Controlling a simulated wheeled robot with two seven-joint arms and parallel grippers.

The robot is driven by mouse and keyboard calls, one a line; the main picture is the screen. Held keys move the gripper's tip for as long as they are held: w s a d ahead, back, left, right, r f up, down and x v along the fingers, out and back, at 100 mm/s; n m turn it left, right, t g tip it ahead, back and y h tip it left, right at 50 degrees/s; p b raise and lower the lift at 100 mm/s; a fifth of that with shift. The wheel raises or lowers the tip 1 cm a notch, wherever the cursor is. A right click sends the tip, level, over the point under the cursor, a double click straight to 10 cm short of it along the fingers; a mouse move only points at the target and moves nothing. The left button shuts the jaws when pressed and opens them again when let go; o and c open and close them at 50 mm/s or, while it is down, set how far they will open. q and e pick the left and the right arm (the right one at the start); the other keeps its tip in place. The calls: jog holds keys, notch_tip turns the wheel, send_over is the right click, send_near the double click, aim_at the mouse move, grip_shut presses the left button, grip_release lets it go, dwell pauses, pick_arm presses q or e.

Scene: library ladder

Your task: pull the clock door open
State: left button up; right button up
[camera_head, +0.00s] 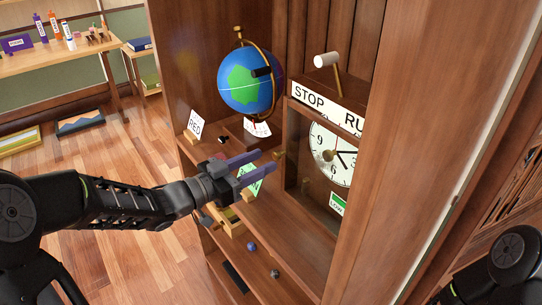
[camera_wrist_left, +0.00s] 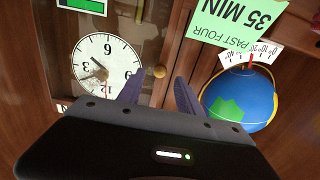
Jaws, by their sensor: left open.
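The clock cabinet shows a white clock face (camera_head: 333,153) behind its door, under a "STOP / RU..." sign; the face also shows upside down in the left wrist view (camera_wrist_left: 105,66). A small brass door knob (camera_head: 281,155) sits at the door's left edge, and the door looks shut. My left gripper (camera_head: 267,160) is open, its two purple fingers pointing at the knob. In the left wrist view the knob (camera_wrist_left: 158,72) appears between the fingertips (camera_wrist_left: 158,80); I cannot tell whether they touch it. My right gripper is out of view.
A globe (camera_head: 247,82) stands left of the cabinet, and also shows in the left wrist view (camera_wrist_left: 240,100). A green note card (camera_head: 252,180) is just behind my fingers. A white-headed mallet-like object (camera_head: 326,60) is above the sign. A tall wooden panel (camera_head: 400,140) stands at the right.

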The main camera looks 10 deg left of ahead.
aim_at(274, 156)
pick_arm(q)
jog(key=shift+x, duration=1.9)
grip_shut()
